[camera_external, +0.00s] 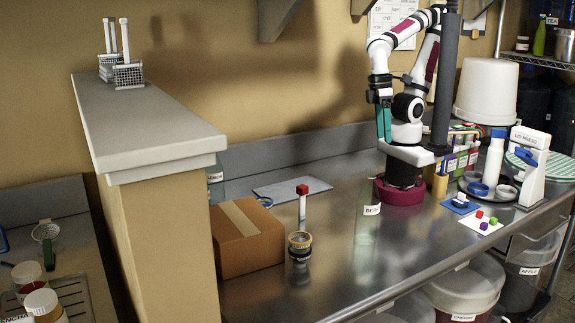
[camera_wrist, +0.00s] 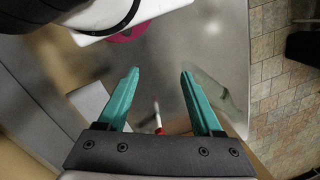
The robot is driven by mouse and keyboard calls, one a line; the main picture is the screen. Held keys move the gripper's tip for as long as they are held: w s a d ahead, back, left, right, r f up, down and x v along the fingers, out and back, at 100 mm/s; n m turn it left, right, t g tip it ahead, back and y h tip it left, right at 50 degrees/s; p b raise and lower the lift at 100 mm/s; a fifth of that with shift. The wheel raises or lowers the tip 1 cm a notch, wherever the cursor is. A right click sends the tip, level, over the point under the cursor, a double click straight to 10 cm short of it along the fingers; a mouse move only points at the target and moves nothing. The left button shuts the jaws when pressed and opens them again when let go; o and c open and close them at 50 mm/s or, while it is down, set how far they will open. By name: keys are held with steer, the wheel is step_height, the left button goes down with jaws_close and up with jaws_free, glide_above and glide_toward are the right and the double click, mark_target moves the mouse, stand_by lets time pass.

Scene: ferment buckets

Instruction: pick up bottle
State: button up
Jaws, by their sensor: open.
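A see-through green bottle with a white label (camera_external: 372,210) stands upright on the steel counter, in front of my arm's base and to its left. It is faint against the metal. In the wrist view a green glassy bottle shape (camera_wrist: 222,95) lies to the right of the right finger. My gripper (camera_external: 384,125) hangs above the counter, with its teal fingers pointing down. In the wrist view the fingers are wide apart (camera_wrist: 160,72), with nothing held between the tips. The bottle is outside the jaws.
A cardboard box (camera_external: 245,237), a lidded jar (camera_external: 299,245) and a red-capped tube (camera_external: 302,204) stand left on the counter. The counter's middle front is clear.

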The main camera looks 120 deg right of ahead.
steer(key=n+g+h, duration=0.2)
steer(key=n, duration=0.1)
steer(key=n+t+h, duration=0.9)
steer(key=n+t, duration=0.9)
steer(key=n, duration=1.4)
glide_toward(370, 182)
steer(key=x, duration=0.3)
steer(key=r+x, duration=0.1)
steer(key=x, duration=0.2)
steer(key=d+x, duration=0.1)
steer(key=x, duration=0.2)
steer(key=shift+d+r, duration=0.25)
steer(key=shift+r, duration=0.1)
jaws_close()
